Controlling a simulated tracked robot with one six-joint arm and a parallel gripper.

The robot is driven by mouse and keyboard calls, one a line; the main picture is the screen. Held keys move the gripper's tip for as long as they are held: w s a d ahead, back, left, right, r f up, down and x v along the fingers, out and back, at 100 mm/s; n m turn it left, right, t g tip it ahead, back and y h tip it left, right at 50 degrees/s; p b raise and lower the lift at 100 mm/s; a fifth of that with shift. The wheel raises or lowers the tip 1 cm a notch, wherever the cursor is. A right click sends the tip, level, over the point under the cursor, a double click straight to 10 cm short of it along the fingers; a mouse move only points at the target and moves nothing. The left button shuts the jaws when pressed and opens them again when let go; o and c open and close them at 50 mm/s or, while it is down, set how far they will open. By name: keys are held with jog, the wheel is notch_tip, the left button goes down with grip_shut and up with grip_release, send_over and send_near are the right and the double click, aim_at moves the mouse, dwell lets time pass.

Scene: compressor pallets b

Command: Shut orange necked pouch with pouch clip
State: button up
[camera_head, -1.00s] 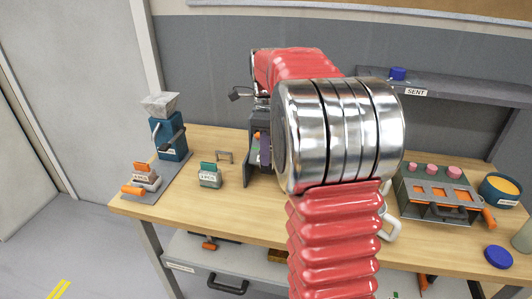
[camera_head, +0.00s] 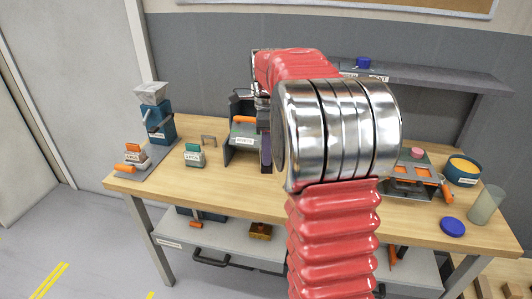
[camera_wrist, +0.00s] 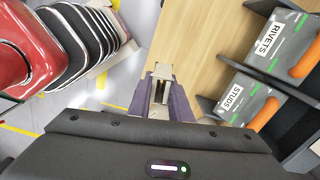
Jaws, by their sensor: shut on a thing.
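My gripper's purple fingers (camera_wrist: 162,105) are shut on a small grey thing (camera_wrist: 162,73) with a pale end; I cannot tell whether it is the pouch clip. A small grey pouch with an orange neck (camera_head: 134,152) stands upright on a grey tray at the bench's left end. An orange handle (camera_head: 124,169) lies in front of it. A similar pouch with a green neck (camera_head: 193,154) stands to its right, apart from my gripper.
A rack (camera_head: 230,144) holds grey bins labelled RIVETS (camera_wrist: 273,42) and STUDS (camera_wrist: 243,98) with orange handles. A blue device (camera_head: 157,127) stands behind the pouches. A small U-shaped bracket (camera_head: 209,139) stands behind the green-necked pouch. The bench front (camera_head: 240,190) is clear.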

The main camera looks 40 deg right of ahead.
jog(key=shift+f+n, duration=0.2)
jog(key=shift+n, duration=0.7)
jog(key=n, duration=0.1)
jog(key=w+f+n, duration=0.1)
jog(key=n, duration=0.1)
jog(key=f+n, duration=0.1)
jog(key=n, duration=0.1)
jog(key=shift+w+a, duration=0.25)
jog(key=shift+a, duration=0.1)
jog(key=w+a+f+n, duration=0.2)
jog(key=a+f+n, duration=0.5)
jog(key=a, duration=0.5)
jog(key=w+a+f+n, duration=0.2)
jog(key=a+f+n, duration=0.5)
jog(key=a+n, duration=0.4)
jog(key=shift+a+f+n, duration=0.35)
jog(key=shift+a+n, duration=0.05)
jog(key=shift+a, duration=0.2)
